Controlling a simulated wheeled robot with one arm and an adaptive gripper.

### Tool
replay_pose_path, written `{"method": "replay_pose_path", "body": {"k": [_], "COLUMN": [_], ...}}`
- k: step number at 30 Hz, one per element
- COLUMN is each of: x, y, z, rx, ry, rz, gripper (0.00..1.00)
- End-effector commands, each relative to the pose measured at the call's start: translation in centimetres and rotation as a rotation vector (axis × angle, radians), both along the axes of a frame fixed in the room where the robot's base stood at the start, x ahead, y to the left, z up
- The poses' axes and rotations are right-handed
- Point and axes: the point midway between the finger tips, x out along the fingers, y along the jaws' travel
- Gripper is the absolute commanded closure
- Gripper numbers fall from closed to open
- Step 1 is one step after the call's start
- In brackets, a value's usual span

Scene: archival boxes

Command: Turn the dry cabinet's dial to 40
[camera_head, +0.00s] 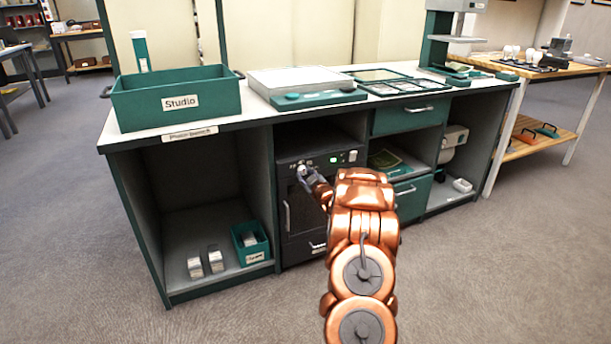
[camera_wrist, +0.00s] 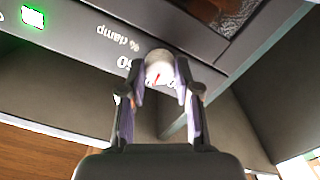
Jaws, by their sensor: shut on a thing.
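The dry cabinet (camera_head: 298,232) is a dark box under the bench, with a door handle on its left side. Its dial (camera_wrist: 158,66) is a pale round knob with a red pointer mark, seen in the wrist view on the dark front panel. My gripper (camera_wrist: 158,80) is shut on the dial, one finger on each side. In the head view my gripper (camera_head: 304,172) reaches the upper left of the cabinet front. Printing by the dial reads "% damp" and "60"; other numbers are hidden by the fingers. A green lit display (camera_wrist: 33,17) shows on the panel, its digits unreadable.
The bench (camera_head: 240,121) carries a green "Studio" bin (camera_head: 140,105), a light box (camera_head: 300,80) and frames. An open bay on the left holds a small green bin (camera_head: 262,252). Floor in front is clear.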

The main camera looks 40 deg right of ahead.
Motion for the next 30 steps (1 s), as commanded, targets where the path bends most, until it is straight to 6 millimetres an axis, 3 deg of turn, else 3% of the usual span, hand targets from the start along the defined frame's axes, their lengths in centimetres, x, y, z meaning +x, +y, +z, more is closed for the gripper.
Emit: {"method": "replay_pose_path", "body": {"k": [6,7,13,23,30], "x": [0.1,0.1,0.1,0.0,-1.5], "y": [0.1,0.2,0.1,0.0,0.5], "z": [0.0,0.0,0.0,0.0,0.1], "rx": [0.000,0.000,0.001,0.001,0.002], "ry": [0.000,0.000,-0.001,-0.001,-0.001], "rz": [0.004,0.004,0.003,0.001,0.000], "gripper": [1.00,0.65,0.44,0.43,0.43]}}
